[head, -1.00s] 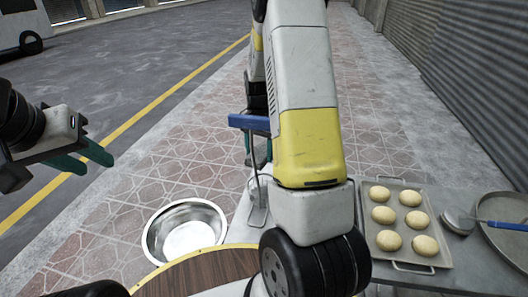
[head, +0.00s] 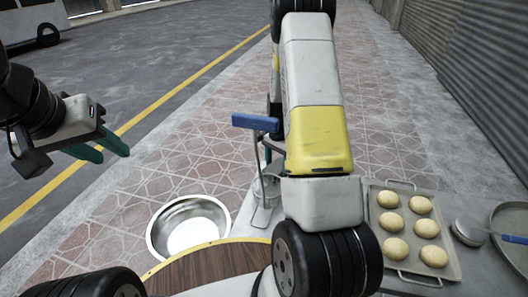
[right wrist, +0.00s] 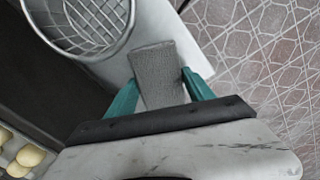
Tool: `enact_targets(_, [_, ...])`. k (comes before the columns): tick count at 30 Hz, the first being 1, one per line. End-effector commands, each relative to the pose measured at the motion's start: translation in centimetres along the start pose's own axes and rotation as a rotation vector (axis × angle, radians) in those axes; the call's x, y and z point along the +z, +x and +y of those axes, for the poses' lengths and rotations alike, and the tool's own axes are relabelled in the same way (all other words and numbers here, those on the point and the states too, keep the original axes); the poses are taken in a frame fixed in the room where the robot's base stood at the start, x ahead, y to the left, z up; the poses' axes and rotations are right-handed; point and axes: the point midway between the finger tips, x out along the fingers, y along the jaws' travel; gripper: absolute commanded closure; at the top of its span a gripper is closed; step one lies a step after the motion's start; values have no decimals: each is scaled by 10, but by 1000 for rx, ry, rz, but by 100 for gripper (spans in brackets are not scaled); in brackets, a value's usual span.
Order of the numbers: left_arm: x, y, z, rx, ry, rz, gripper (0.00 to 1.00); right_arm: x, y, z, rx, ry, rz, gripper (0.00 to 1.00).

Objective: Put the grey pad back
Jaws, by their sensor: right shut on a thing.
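The grey pad (right wrist: 155,72) shows in the right wrist view as a small rough block between the green fingers of my right gripper (right wrist: 160,88), which is shut on it. It is over or near the light grey table edge (right wrist: 118,68); I cannot tell whether it touches the surface. In the head view my right arm hides the pad and most of that gripper. My left gripper (head: 114,156) is at the left with its green fingers apart and empty, far from the pad.
A wire holder (right wrist: 90,22) is close to the pad. A blue handle (head: 255,122) with a thin rod rises there. A tray (head: 421,270) of several dough balls and a round pan (head: 511,238) are at the right.

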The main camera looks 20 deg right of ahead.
Motion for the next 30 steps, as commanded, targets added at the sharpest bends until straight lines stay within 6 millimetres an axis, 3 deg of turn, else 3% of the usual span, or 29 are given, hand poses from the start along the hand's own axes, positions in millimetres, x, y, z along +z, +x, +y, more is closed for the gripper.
enact_targets(9, [0,0,0,0,0,0,64,0,3,0,-1,0,1,83])
enact_targets(10, [0,0,0,0,0,0,64,0,2,0,-1,0,1,33])
enact_targets(12, [0,0,0,0,0,0,64,0,2,0,-1,0,1,19])
enact_targets(13, [0,0,0,0,0,0,64,0,2,0,-1,0,1,17])
enact_targets(23, [0,0,0,0,0,0,64,0,0,0,-2,-1,1,17])
enact_targets(26, [0,0,0,0,0,0,64,0,-9,-1,-2,-1,2,17])
enact_targets(30, [0,0,0,0,0,0,64,-1,-35,-2,-6,-1,4,17])
